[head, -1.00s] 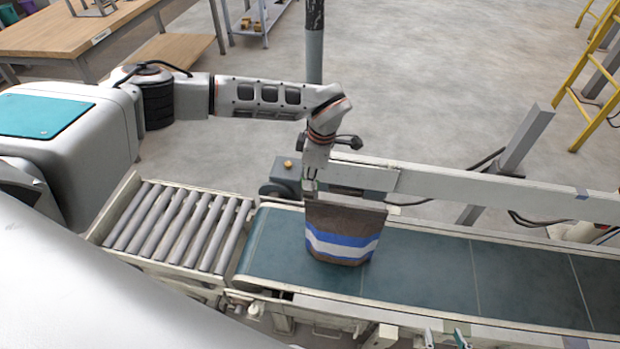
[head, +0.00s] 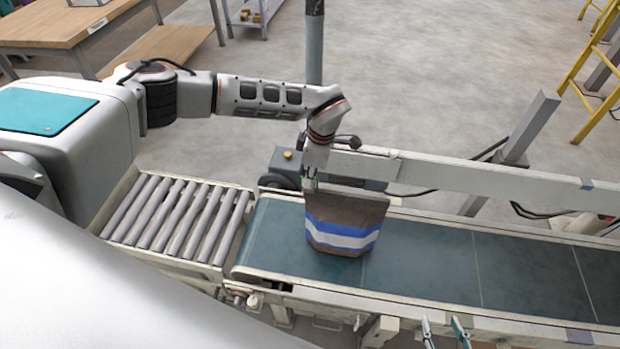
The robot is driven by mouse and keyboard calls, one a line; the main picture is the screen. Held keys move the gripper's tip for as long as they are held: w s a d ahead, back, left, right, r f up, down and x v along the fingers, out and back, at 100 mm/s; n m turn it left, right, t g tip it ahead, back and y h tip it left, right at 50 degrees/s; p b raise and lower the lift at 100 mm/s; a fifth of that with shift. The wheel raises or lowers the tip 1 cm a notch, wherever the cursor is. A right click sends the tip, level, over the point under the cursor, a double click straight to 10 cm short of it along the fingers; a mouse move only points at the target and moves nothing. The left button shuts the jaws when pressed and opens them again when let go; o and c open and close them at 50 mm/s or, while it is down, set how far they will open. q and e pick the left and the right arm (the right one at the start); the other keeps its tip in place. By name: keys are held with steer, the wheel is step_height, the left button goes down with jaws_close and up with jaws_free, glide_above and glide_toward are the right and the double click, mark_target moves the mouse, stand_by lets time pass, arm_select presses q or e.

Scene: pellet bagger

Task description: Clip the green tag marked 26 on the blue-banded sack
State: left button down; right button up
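The brown sack (head: 345,212) with a blue and white band (head: 342,236) stands upright on the green conveyor belt. My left gripper (head: 310,185) points down at the sack's top left corner. A small green spot shows at its fingertips; I cannot tell whether it is the tag marked 26. I also cannot tell whether those fingers are closed. My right gripper (head: 445,334) shows only as two fingertips at the bottom edge, spread apart, with a teal patch by the right one. No number can be read anywhere.
The conveyor belt (head: 420,265) is clear to the right of the sack. Grey rollers (head: 180,220) adjoin it on the left. A pale rail (head: 480,178) runs behind the belt. A wooden table (head: 70,25) and a yellow ladder (head: 590,75) stand further back.

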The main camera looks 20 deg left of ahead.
arm_select(q)
steer(key=shift+s+f, duration=0.25)
steer(key=shift+f, duration=0.2)
stand_by(0.6)
steer(key=c, duration=2.2)
jaws_free()
steer(key=shift+w, duration=0.1)
steer(key=shift+r, duration=0.15)
steer(key=r, duration=0.4)
steer(key=d+r, duration=0.1)
steer(key=r, duration=0.6)
steer(key=shift+w+d+r, duration=0.25)
steer(key=shift+d+r, duration=0.15)
